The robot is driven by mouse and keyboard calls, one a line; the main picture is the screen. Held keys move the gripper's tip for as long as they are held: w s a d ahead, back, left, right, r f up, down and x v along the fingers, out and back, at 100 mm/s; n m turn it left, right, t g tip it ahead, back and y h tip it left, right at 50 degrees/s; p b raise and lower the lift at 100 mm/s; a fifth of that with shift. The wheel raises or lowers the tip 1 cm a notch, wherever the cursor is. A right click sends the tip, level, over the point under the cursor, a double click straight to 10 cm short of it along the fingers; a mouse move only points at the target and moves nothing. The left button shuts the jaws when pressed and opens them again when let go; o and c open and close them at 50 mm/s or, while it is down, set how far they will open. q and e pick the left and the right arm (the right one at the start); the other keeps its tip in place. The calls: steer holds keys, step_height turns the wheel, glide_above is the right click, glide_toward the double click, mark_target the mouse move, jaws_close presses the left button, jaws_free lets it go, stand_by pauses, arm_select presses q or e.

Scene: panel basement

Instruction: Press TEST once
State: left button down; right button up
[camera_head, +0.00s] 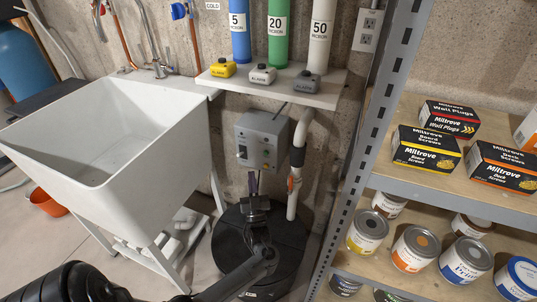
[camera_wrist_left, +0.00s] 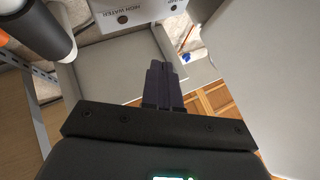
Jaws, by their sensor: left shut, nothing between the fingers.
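A grey control box (camera_head: 262,140) is mounted on the wall below the white shelf. Its front carries a switch on the left and several small round buttons or lamps; their labels are too small to read here, so I cannot pick out TEST. My left gripper (camera_head: 253,183) is shut and empty, just below the box and apart from it. In the left wrist view the shut fingers (camera_wrist_left: 160,75) point toward the underside of the box (camera_wrist_left: 130,14). There a "HIGH WATER" label shows upside down beside a dark round part. My right gripper is not in view.
A black round sump lid (camera_head: 285,240) lies under the gripper. A white pipe (camera_head: 294,190) rises right of the box. A white sink (camera_head: 110,135) stands left, a metal shelving unit (camera_head: 345,165) right. The white shelf (camera_head: 300,94) above holds three small alarm units.

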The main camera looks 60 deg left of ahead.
mark_target(266, 153)
arm_select(q)
steer(key=shift+d, duration=0.15)
steer(key=shift+w, duration=0.15)
steer(key=w+a+b, duration=0.5)
steer(key=w+b, duration=0.1)
steer(key=w, duration=0.1)
stand_by(0.5)
stand_by(1.2)
stand_by(0.7)
steer(key=shift+w+a+b, duration=0.1)
steer(key=shift+w+b, duration=0.15)
steer(key=shift+b, duration=0.05)
